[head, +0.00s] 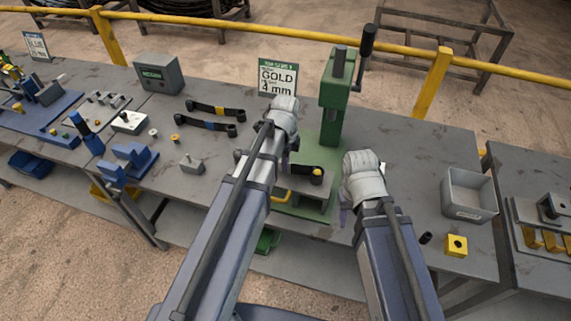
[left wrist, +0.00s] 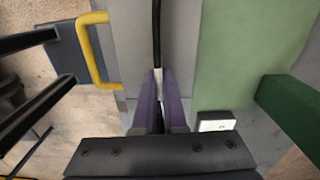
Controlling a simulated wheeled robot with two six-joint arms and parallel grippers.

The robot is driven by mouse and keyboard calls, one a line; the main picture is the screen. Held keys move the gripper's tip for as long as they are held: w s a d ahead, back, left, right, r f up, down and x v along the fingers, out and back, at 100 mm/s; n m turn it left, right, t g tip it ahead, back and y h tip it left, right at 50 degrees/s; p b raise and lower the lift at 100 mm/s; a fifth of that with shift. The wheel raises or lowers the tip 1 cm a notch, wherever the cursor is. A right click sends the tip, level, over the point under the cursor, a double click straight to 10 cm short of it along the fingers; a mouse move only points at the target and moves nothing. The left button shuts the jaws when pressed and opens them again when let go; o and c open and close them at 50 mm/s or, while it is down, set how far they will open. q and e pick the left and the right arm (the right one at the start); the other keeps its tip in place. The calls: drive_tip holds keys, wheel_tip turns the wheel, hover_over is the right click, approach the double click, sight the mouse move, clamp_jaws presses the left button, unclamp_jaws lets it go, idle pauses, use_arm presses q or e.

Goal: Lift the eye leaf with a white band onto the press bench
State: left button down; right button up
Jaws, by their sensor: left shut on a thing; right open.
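My left gripper (left wrist: 158,78) is shut on a thin black leaf (left wrist: 157,30), seen edge-on in the left wrist view. A pale patch, perhaps its white band, shows between the purple fingers. In the head view a dark eye-ended leaf piece (head: 304,169) shows right of my left arm, by the green press (head: 335,100); my arm hides its middle. I cannot tell whether it touches the surface below. The press stands on a green plate (head: 325,147) on the grey bench (head: 420,160). My right gripper (head: 350,195) is open right of the press, its fingers mostly hidden.
A sign reads "GOLD 4 mm" (head: 278,77). A grey bin (head: 468,194) and a yellow block (head: 456,246) stand at right. A yellow rail (head: 270,27) runs behind.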

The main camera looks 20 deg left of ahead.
use_arm(q)
wheel_tip(320, 180, up, 10)
drive_tip(key=p, duration=0.9)
drive_tip(key=shift+f, duration=0.15)
use_arm(e)
wheel_tip(320, 180, up, 10)
drive_tip(key=shift+f, duration=0.15)
use_arm(q)
drive_tip(key=shift+f, duration=0.1)
use_arm(e)
drive_tip(key=shift+f, duration=0.15)
